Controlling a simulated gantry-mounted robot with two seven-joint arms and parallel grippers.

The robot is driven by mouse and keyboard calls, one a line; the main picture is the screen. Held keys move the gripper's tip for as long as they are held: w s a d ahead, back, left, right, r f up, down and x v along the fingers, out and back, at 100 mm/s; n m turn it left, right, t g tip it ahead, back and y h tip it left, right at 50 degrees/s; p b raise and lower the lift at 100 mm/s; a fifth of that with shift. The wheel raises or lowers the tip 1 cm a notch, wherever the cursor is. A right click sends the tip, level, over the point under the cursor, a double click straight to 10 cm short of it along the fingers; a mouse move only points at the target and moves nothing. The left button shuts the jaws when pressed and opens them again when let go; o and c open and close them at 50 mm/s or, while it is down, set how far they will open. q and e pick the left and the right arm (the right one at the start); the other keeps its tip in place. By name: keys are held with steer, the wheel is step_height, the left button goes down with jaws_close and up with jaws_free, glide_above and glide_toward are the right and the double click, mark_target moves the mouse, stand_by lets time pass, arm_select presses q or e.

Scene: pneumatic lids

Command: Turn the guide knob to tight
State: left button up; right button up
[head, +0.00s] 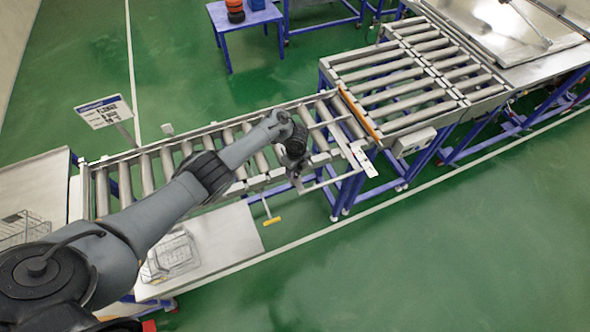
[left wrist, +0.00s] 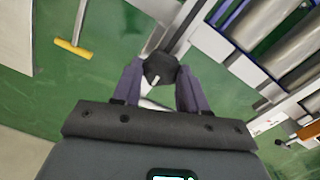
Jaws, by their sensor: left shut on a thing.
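My left gripper (left wrist: 158,90) is shut on a dark, faceted guide knob (left wrist: 160,67), which sits between its two fingers in the left wrist view. A short pale piece shows just below the knob, between the fingers. In the head view my left gripper (head: 298,184) points down at the near side rail of the roller conveyor (head: 182,152), towards its right end. The knob is hidden there by the gripper and wrist. I cannot read how tight the knob is. My right gripper is not in view.
A yellow T-handle (head: 271,221) hangs below the conveyor, left of the gripper. A wider roller table (head: 432,103) with a grey control box (head: 414,142) stands to the right. The green floor in front is clear.

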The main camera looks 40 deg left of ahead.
mark_target(296, 172)
arm_select(q)
steer(key=o, duration=1.1)
steer(key=shift+c, duration=0.2)
step_height(296, 172, up, 11)
steer(key=p, duration=0.3)
steer(key=shift+w, duration=0.15)
steer(key=shift+f, duration=0.15)
